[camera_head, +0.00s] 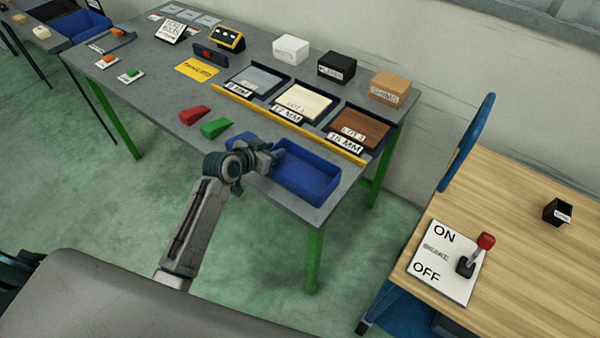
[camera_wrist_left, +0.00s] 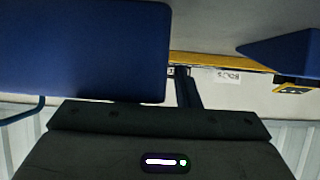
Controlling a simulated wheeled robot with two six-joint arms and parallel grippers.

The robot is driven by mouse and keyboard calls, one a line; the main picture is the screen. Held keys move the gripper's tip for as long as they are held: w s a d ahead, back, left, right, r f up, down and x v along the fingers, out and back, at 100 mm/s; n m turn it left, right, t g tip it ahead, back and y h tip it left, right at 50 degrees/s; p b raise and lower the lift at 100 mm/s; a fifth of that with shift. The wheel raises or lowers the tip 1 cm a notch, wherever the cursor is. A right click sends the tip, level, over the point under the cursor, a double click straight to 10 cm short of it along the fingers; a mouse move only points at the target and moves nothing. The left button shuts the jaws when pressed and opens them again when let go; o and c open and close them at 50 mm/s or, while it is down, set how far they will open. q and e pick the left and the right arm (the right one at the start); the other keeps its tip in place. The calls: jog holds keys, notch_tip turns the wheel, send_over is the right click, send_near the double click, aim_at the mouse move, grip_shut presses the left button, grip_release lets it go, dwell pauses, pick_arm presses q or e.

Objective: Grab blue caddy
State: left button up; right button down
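The blue caddy (camera_head: 312,183) is an open-topped blue tray at the near right corner of the grey table. My left gripper (camera_head: 271,157) is at the caddy's left end, and the wrist hides part of that end. In the left wrist view a large blue panel (camera_wrist_left: 85,45) fills the upper left and a blue wedge shape (camera_wrist_left: 285,52) shows at right; I cannot tell which part of the caddy each is. The fingers are too small and dark to show whether they are open or touching the caddy. My right gripper is not in view.
Green (camera_head: 216,128) and red (camera_head: 194,115) wedges lie to the left. A wooden bench (camera_head: 530,220) with a red-knobbed lever (camera_head: 486,241) stands at right.

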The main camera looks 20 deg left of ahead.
pick_arm(q)
grip_shut()
jog(key=shift+r, duration=0.2)
